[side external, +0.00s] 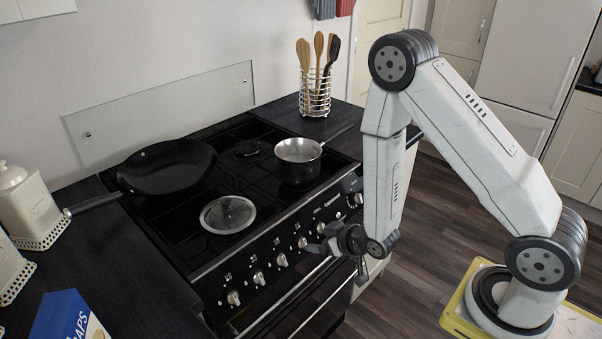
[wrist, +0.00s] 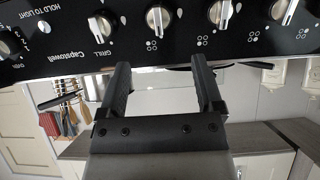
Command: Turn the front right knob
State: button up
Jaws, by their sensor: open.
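The row of silver control knobs runs along the black front panel (side external: 245,267) of the cooker. In the wrist view, which is upside down, a knob with a four-ring mark (wrist: 158,18) sits just beyond the gap between my fingers. The knob marked GRILL (wrist: 102,25) is beside it, and more ring-marked knobs, one of them here (wrist: 222,12), follow to the right. My gripper (wrist: 160,64) is open and empty, apart from the knobs. In the side view my gripper (side external: 336,257) is in front of the panel's right half. I cannot read the ring marks clearly.
A black frying pan (side external: 168,167) and a steel saucepan (side external: 298,152) stand on the hob. A round glass lid (side external: 228,214) lies near its front. A utensil holder (side external: 315,94) stands at the back right. The floor (side external: 440,215) before the cooker is clear.

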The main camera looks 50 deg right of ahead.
aim_at(305, 242)
jog(key=shift+s+f+t, duration=0.4)
jog(key=shift+f+t, duration=0.2)
jog(key=shift+t, duration=0.05)
jog(key=shift+s+f+t, duration=0.4)
jog(key=shift+f+t, duration=0.2)
jog(key=shift+t, duration=0.05)
jog(key=shift+w, duration=0.2)
jog(key=shift+x, duration=3.75)
jog(key=shift+s+f, duration=0.1)
grip_shut()
